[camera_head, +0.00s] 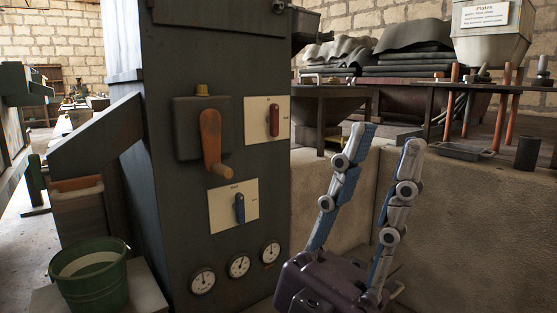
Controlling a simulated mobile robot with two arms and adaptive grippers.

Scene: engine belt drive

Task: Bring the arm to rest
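My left gripper (388,136) is in the lower right middle of the head view, with its fingers pointing up. The two fingers are spread apart and nothing is between them. It is to the right of a dark grey machine cabinet (165,200) and apart from its controls. The cabinet's front carries an orange lever (211,140) hanging down, a red switch handle (274,119) and a blue switch handle (240,208), both upright on pale plates. My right gripper is not in view.
Three round gauges (239,266) sit low on the cabinet. A green bucket (92,280) stands at the lower left. Behind my gripper is a pale low wall (475,210). A bench (420,88) with dark stacked sheets (410,58) and a labelled hopper (490,40) stands beyond it.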

